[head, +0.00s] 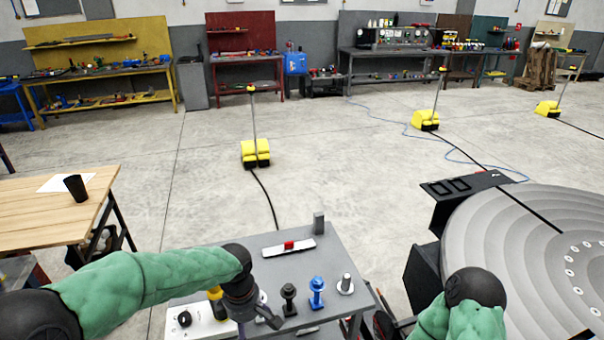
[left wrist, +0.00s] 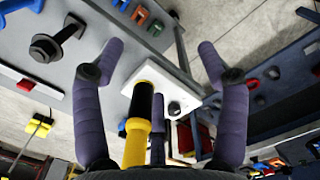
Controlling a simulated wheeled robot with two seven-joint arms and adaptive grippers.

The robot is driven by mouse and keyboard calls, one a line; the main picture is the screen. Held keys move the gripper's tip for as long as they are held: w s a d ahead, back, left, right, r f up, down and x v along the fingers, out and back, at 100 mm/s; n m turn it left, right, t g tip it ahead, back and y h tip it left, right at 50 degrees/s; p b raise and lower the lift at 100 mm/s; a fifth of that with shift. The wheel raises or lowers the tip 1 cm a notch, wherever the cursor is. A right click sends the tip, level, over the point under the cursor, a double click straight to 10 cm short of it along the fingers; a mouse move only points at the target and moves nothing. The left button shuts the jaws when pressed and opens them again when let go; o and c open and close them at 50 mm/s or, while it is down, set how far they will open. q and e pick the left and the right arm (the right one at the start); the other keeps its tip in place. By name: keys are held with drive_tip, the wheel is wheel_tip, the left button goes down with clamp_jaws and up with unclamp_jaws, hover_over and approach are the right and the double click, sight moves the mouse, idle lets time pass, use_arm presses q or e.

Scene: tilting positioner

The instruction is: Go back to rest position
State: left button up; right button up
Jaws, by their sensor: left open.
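My left gripper (head: 256,312) is over the near part of the grey bench, partly hidden by its own wrist in the head view. In the left wrist view its purple fingers (left wrist: 162,62) are spread wide and nothing is gripped between them. A yellow-and-black tool handle (left wrist: 138,115) stands below and between the fingers; it also shows in the head view (head: 216,294) beside the gripper, above a white plate (head: 205,324). I cannot tell whether any finger touches it. My right arm (head: 465,312) comes in at the lower right; its gripper is not visible.
The grey bench (head: 335,270) carries a black bolt (head: 289,297), a blue bolt (head: 317,291), a silver bolt (head: 346,284) and a white plate with a red block (head: 289,247). A large round grey positioner table (head: 520,260) stands right, a wooden table (head: 40,222) left.

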use_arm(q)
drive_tip(key=s+d+f+m+h+b, duration=0.1)
drive_tip(key=s+f+m, duration=0.3)
drive_tip(key=f, duration=0.7)
drive_tip(key=s+d+f+m+h+b, duration=0.1)
drive_tip(key=s+f+m+b, duration=0.2)
drive_tip(key=f, duration=0.9)
drive_tip(key=s+d+f+m+h+b, duration=0.1)
drive_tip(key=s+f+m, duration=0.6)
drive_tip(key=f, duration=0.4)
drive_tip(key=shift+s+f+t+b, duration=0.3)
drive_tip(key=shift+s+f+b, duration=0.1)
drive_tip(key=shift+s, duration=0.05)
